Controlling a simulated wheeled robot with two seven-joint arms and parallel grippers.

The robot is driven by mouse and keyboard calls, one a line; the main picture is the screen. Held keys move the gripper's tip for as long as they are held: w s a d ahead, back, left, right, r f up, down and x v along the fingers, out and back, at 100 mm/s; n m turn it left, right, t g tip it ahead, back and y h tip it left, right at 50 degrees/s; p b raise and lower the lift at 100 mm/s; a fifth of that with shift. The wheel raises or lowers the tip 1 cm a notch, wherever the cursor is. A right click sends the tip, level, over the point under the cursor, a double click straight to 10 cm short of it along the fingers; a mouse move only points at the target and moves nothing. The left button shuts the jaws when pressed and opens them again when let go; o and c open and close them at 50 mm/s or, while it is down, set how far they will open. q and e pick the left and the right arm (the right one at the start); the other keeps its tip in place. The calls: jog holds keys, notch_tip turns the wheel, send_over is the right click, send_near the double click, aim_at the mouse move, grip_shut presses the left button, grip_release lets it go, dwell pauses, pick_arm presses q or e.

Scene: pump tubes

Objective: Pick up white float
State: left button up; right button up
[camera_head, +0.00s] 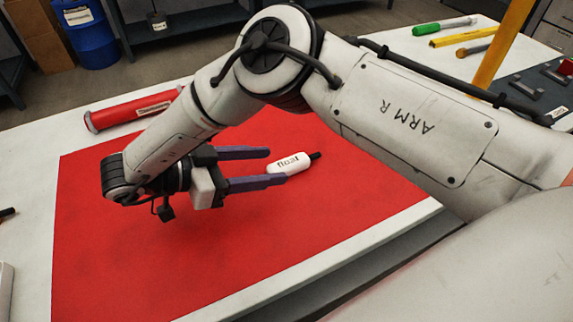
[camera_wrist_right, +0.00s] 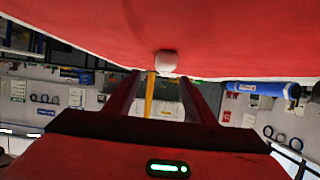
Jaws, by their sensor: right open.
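The white float (camera_head: 290,164) lies on the red mat (camera_head: 250,240). It has a black "float" label and a dark tip pointing right. My right gripper (camera_head: 277,166) is open and empty, low over the mat, with its two purple fingers pointing right at the float. The float's near end shows between the fingertips in the head view. In the right wrist view, the float (camera_wrist_right: 166,61) appears end-on, just beyond and between the open fingers (camera_wrist_right: 159,77). I cannot tell the exact gap. My left gripper is out of view.
A red tube (camera_head: 130,110) lies at the back left of the white table. The near part of the mat is clear.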

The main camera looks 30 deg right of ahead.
aim_at(290, 161)
jog(key=x, duration=0.7)
jog(key=shift+w+d+f+p, duration=0.1)
jog(key=shift+w+d+p, duration=0.2)
jog(key=shift+d+p, duration=0.05)
jog(key=shift+c, duration=0.4)
jog(key=c, duration=1.1)
